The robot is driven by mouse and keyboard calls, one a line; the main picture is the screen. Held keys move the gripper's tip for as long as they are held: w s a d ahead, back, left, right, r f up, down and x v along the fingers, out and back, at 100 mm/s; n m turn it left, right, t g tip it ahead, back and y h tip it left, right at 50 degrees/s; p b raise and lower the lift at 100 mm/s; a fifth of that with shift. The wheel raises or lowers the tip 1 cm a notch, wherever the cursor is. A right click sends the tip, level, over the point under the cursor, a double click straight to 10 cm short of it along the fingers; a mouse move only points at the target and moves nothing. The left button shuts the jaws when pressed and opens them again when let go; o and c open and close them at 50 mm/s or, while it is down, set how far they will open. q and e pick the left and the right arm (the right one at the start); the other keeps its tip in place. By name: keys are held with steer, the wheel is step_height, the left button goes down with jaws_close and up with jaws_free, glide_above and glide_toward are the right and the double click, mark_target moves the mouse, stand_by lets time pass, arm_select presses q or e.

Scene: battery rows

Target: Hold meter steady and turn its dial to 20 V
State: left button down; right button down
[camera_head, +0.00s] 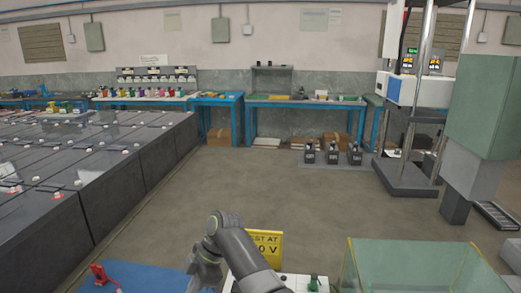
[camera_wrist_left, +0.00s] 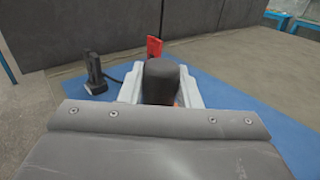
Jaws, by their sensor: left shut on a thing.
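My left gripper (camera_wrist_left: 160,76) is shut on a dark, rounded block (camera_wrist_left: 161,86) that stands between its two pale fingers, low over a blue mat. The block may be the meter; its face and any dial are hidden from this side. In the head view my left arm bends down to the mat's right edge, and its fingers cannot be made out. A yellow sign (camera_head: 270,241) reads "…EST AT …0 V", partly covered by the arm. My right gripper is in neither view.
A red piece (camera_head: 103,273) stands on the blue mat (camera_head: 150,280), and it also shows beyond the fingers in the wrist view (camera_wrist_left: 154,46). A black object with a cable (camera_wrist_left: 95,72) is left of the fingers. A glass-walled box (camera_head: 410,255) stands at lower right.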

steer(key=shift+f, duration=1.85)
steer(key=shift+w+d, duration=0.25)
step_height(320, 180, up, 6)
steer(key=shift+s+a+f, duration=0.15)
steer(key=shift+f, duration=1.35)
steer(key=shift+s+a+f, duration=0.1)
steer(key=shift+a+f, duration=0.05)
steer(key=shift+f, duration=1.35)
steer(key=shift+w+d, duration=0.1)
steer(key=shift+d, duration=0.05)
